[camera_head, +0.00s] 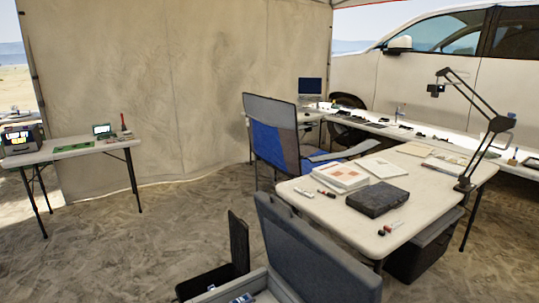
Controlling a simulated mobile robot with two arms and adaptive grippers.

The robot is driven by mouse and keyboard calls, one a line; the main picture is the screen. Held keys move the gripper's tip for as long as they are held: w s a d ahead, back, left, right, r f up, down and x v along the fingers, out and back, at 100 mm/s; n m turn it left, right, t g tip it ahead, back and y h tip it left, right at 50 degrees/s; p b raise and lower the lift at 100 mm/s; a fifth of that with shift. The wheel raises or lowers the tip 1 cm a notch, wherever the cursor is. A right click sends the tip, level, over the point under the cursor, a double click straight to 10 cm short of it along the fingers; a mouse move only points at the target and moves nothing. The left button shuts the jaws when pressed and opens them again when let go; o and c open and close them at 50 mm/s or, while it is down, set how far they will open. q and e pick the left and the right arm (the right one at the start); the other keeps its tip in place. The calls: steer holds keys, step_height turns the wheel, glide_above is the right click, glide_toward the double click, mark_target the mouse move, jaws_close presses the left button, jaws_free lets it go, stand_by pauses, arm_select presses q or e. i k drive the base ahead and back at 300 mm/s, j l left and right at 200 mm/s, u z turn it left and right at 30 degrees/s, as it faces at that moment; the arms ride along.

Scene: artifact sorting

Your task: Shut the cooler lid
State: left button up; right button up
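The cooler (258,296) is at the bottom middle of the head view, cut off by the lower edge. Its grey-blue lid (318,255) stands open, tilted up along the cooler's right side. A little of the pale inside shows, with small blue and white items (241,298) in it. The rest of the cooler's inside is out of frame. Neither of my grippers shows in this view.
A dark upright panel (238,243) and a dark flat piece (205,282) stand close left of the cooler. A white table (340,214) with books and a black case (377,200) is right behind the lid. A blue chair (272,143) stands beyond.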

mark_target(318, 271)
steer(key=i+l, duration=0.15)
steer(key=l, duration=0.25)
steer(key=i+l+u, duration=0.15)
steer(key=l, duration=0.25)
steer(key=i+l, duration=0.15)
steer(key=l, duration=0.25)
steer(key=j+u, duration=0.05)
